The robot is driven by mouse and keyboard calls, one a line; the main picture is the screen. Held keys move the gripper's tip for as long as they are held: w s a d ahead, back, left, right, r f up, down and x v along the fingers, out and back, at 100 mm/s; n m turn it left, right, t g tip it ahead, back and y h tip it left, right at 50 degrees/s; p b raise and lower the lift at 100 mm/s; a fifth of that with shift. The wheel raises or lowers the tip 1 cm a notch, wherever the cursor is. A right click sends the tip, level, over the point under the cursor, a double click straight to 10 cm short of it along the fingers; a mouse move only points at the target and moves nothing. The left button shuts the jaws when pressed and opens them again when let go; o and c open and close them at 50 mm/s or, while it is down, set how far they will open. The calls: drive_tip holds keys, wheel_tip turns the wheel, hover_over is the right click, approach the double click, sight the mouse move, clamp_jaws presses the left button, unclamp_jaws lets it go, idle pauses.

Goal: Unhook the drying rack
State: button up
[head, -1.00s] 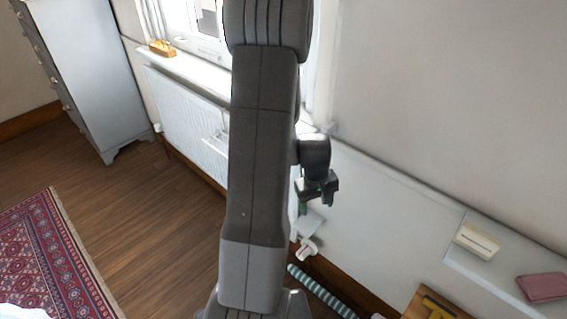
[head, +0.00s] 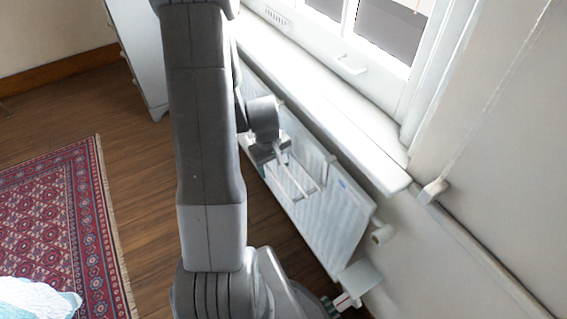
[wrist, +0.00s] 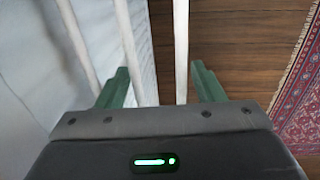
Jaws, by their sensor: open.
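The drying rack (head: 297,181) is a small white frame of thin bars hanging on the front of the white radiator (head: 345,215) under the window. In the wrist view my gripper (wrist: 161,85) is open, with green fingers spread apart. A white rack bar (wrist: 181,45) runs between the fingers, nearer the right one. Another white bar (wrist: 127,50) passes close to the left finger. I cannot tell whether the fingers touch them. The rack's hooks are not clear.
The window sill (head: 330,120) juts out just above the radiator. A radiator valve (head: 382,233) is at its right end. A grey-white dresser (head: 140,55) stands at the back. Wood floor (head: 60,110) and a red patterned rug (head: 65,220) lie to the left.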

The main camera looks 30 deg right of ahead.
drive_tip(key=c, duration=0.8)
drive_tip(key=shift+r, duration=0.15)
drive_tip(key=shift+r+p, duration=1)
drive_tip(key=shift+r, duration=0.15)
drive_tip(key=a+b, duration=0.2)
drive_tip(key=a, duration=0.5)
drive_tip(key=shift+s, duration=0.3)
idle(0.3)
